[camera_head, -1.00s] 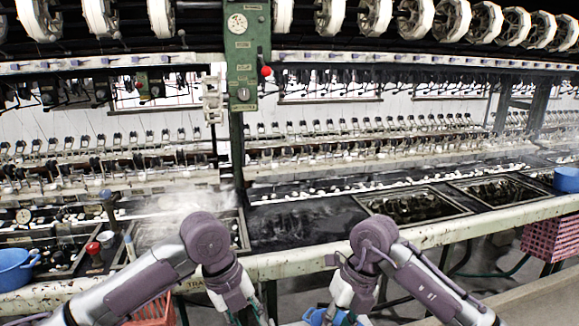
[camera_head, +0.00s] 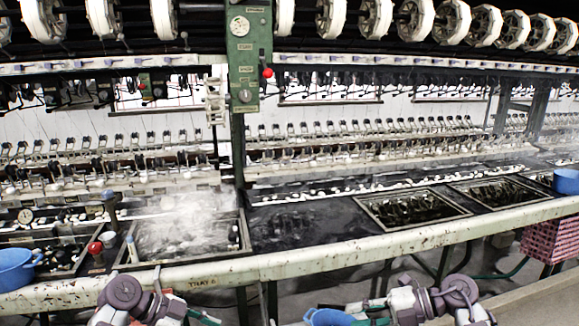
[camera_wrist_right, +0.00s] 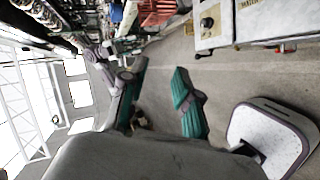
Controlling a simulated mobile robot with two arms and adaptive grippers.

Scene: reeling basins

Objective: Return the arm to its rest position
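In the head view my left arm (camera_head: 133,300) is folded low at the bottom edge. Only a bit of its teal-fingered gripper (camera_head: 204,317) shows, so its opening is hidden. My right arm (camera_head: 435,303) is folded low at bottom right, its gripper (camera_head: 372,320) pointing left and mostly cut off by the frame edge. In the right wrist view the two teal fingers of my right gripper (camera_wrist_right: 162,102) stand apart, with bare floor between them and nothing held. Both arms are below and in front of the bench edge.
The reeling bench (camera_head: 300,258) with its basins runs across the view. A blue bowl (camera_head: 14,268) stands at left and another (camera_head: 567,181) at right. A blue object (camera_head: 328,317) is near my right gripper. A pink crate (camera_head: 552,240) is at right. Steam rises over the left basin.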

